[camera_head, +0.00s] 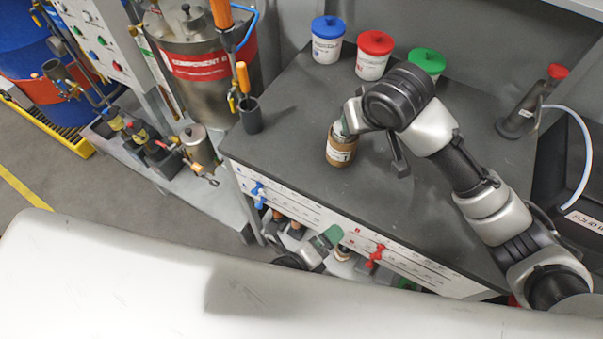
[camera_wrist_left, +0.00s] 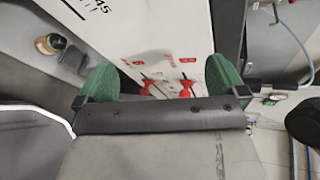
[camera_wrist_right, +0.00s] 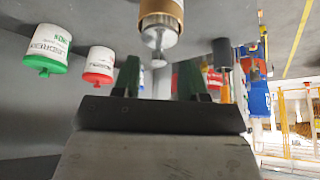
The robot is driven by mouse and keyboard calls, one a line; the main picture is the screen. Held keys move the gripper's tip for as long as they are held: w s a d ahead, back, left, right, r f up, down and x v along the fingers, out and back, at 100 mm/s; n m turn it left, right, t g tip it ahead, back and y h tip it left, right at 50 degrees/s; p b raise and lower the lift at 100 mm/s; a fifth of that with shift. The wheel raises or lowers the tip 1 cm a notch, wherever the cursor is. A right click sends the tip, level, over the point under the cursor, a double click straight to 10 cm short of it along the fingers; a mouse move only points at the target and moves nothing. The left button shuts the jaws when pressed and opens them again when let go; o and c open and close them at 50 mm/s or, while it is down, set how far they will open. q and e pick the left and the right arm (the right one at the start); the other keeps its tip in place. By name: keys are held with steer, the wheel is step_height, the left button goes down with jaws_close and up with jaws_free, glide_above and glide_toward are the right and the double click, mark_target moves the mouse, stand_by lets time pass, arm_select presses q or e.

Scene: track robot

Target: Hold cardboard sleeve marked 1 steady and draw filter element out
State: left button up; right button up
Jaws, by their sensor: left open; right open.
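The brown cardboard sleeve marked 1 (camera_head: 341,150) stands on the dark bench top in the head view. In the right wrist view the sleeve (camera_wrist_right: 161,8) is at the top edge, with the pale filter element (camera_wrist_right: 158,38) and its narrow stem projecting from it. My right gripper (camera_wrist_right: 159,80) is open, its green fingers on either side of the line of the stem; I cannot tell if they touch it. In the head view my right arm partly hides that gripper. My left gripper (camera_wrist_left: 160,80) is open and empty, in front of the bench's front panel, below the sleeve.
Blue-lidded (camera_head: 327,39), red-lidded (camera_head: 374,54) and green-lidded (camera_head: 426,62) tubs stand behind my right arm. A dark cup with an orange-handled tool (camera_head: 249,112) is at the bench's left. Red valve handles (camera_head: 376,255) project near my left gripper. The bench's left front is clear.

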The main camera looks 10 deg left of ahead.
arm_select(q)
steer(key=d+r+m+t+h, duration=0.2)
steer(key=d+r+m+h, duration=0.25)
steer(key=r+m, duration=0.6)
steer(key=m+t+y, duration=0.1)
steer(key=m+y, duration=0.1)
steer(key=m, duration=0.3)
glide_toward(332, 151)
steer(key=shift+d+f, duration=0.1)
steer(key=shift+d, duration=0.2)
steer(key=shift+w+a, duration=0.1)
steer(key=shift+w, duration=0.1)
steer(key=x, duration=1)
steer(key=shift+w, duration=0.2)
steer(key=shift+c, duration=0.2)
